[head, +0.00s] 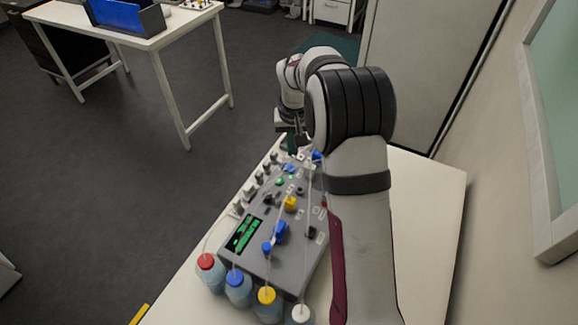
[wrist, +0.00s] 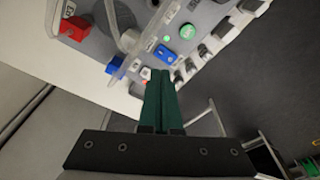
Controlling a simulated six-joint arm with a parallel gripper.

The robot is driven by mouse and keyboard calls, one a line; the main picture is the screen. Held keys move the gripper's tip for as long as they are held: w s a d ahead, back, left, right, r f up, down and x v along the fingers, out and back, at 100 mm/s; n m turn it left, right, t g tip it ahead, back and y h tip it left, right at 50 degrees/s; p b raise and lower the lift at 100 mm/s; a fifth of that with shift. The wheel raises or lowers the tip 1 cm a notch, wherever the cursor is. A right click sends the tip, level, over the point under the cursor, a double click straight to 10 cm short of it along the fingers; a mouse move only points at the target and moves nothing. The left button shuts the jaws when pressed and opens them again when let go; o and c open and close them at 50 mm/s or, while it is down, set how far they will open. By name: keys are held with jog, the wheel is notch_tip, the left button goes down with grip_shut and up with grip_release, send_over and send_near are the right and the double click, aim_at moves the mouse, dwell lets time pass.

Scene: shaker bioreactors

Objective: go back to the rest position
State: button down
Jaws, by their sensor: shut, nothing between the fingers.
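My gripper (head: 291,143) is above the far end of the grey control panel (head: 290,255), partly hidden behind my own arm in the head view. In the wrist view its two green fingers (wrist: 165,78) are together, shut and empty. In that view the fingertips appear just below a blue switch (wrist: 165,54) and a green button (wrist: 187,31) on the panel. Whether they touch anything cannot be told. My arm is bent and reaches out over the table.
Bottles with red (head: 206,261), blue (head: 235,277), yellow (head: 266,295) and white caps stand at the panel's near edge, with thin tubes. The white table (head: 425,200) is bare on the right, beside a wall. Another table (head: 150,40) stands at the far left.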

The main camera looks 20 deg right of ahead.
jog(key=shift+r, duration=0.7)
jog(key=s+a+r+m, duration=0.1)
jog(key=s+a+r, duration=0.25)
jog(key=s, duration=0.35)
jog(key=s+a+r, duration=0.2)
jog(key=s+r, duration=0.2)
jog(key=s, duration=0.3)
jog(key=s+a+g+y, duration=0.1)
jog(key=s+a, duration=0.2)
jog(key=s, duration=0.8)
jog(key=s+a+f+m+g+y, duration=0.1)
jog(key=s+a, duration=0.1)
jog(key=s, duration=0.8)
jog(key=shift+s+a+m, duration=0.3)
jog(key=shift+s+a, duration=0.1)
